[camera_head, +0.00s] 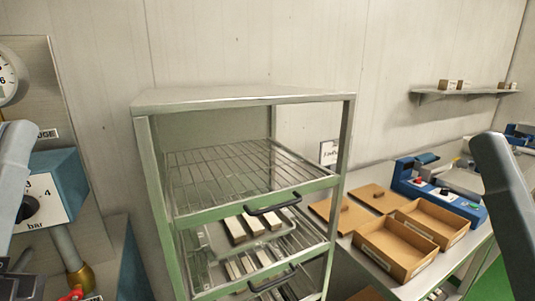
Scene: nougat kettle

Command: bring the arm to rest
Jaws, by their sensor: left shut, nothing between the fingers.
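My left arm comes in at the left edge as a grey link. My left gripper (18,264) shows only in part low at the left edge, near the pressure box; it is shut with nothing in it. My right arm shows as a dark grey link at the right edge, in front of the side table. My right gripper is out of the picture.
A metal rack (240,97) with wire shelves stands in the middle; several pale bars lie on its lower trays. A blue pressure box (62,180) is at left. Open cardboard boxes (395,247) and a blue machine (440,198) stand on the right table.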

